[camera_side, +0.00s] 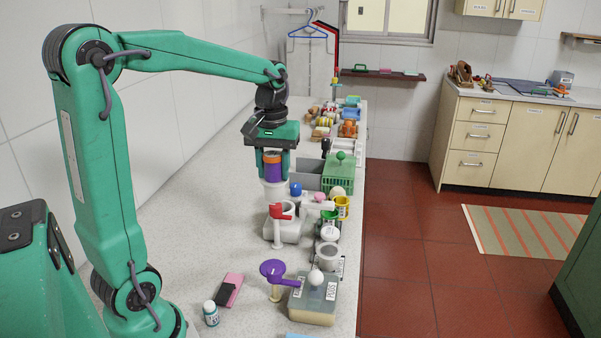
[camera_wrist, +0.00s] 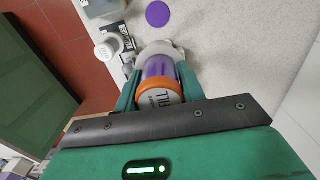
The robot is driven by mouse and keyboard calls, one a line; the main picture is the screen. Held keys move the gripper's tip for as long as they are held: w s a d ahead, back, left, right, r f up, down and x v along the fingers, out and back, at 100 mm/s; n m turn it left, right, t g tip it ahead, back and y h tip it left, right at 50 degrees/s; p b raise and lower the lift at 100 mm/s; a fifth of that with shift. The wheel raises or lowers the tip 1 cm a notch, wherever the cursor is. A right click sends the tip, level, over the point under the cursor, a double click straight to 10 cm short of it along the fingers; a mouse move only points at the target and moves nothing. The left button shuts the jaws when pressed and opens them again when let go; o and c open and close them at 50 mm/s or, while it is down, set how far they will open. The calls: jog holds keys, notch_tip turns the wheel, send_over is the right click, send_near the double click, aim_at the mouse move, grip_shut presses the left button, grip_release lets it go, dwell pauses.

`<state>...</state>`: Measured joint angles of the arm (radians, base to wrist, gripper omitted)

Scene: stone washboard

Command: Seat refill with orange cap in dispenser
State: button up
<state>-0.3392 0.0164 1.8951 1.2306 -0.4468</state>
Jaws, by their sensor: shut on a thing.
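The refill has an orange cap (camera_side: 271,157) and a purple body (camera_side: 273,172). My gripper (camera_side: 272,165) is shut on it and holds it upright, cap at the top. In the wrist view, the orange cap (camera_wrist: 160,97) is between the fingers, with the purple body (camera_wrist: 159,68) beyond it. A white round part (camera_side: 275,191) shows directly below the purple body; I cannot tell whether the refill is inside it or above it.
A purple-topped stand (camera_side: 272,268) and a box with a white ball (camera_side: 314,292) are nearer the camera. A green basket (camera_side: 342,173) and colored cups (camera_side: 342,207) stand to the right. A small bottle (camera_side: 211,313) is at the front. The counter left of the gripper is clear.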

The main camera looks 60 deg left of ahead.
jog(key=w+a, duration=0.7)
jog(key=a, duration=0.2)
jog(key=shift+f, duration=2.75)
jog(key=shift+f, duration=0.25)
jog(key=shift+f, duration=3.8)
jog(key=shift+f, duration=0.15)
jog(key=o, duration=1.3)
